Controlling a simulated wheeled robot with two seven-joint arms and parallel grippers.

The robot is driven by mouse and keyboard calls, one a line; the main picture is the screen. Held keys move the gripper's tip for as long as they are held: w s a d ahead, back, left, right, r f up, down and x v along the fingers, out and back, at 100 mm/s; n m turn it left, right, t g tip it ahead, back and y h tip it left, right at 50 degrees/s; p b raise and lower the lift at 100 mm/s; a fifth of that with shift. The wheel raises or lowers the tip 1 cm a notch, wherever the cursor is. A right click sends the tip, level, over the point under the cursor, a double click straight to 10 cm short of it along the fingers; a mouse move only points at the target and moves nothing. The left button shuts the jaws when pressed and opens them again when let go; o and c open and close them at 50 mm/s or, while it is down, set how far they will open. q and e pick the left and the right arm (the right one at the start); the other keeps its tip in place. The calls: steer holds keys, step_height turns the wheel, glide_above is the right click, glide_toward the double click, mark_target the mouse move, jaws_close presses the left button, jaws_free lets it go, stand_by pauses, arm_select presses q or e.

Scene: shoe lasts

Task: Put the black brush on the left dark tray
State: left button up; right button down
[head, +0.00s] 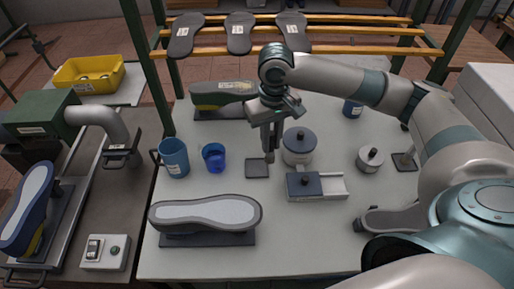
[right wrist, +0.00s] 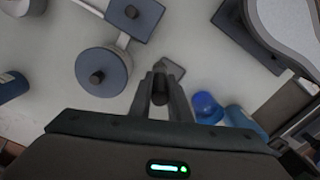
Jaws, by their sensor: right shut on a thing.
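My right gripper (head: 270,152) points down over the middle of the table. It also shows in the right wrist view (right wrist: 160,98), shut on the dark, small black brush (right wrist: 160,84). In the head view the brush is hard to tell apart from the dark fingers. The left dark tray (head: 257,171) is a small flat square just below and beside the fingertips. In the right wrist view the tray (right wrist: 174,68) is partly hidden by the fingers. I cannot tell whether the brush touches it. My left gripper is not in view.
A round lidded pot (head: 299,148) stands close right of the gripper. A blue cup (head: 214,158) and a blue mug (head: 174,158) stand left. Another dark tray (head: 404,165) is at right.

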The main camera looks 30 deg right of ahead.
steer(key=w+f, duration=0.1)
steer(key=w+a, duration=0.1)
steer(key=w+a+f+p, duration=0.1)
steer(key=shift+w+a+f, duration=0.2)
steer(key=shift+w+f, duration=0.15)
steer(key=shift+f+p, duration=0.7)
steer(key=shift+f, duration=1.3)
steer(key=c, duration=1.7)
jaws_free()
steer(key=shift+f, duration=0.1)
steer(key=shift+o, duration=0.2)
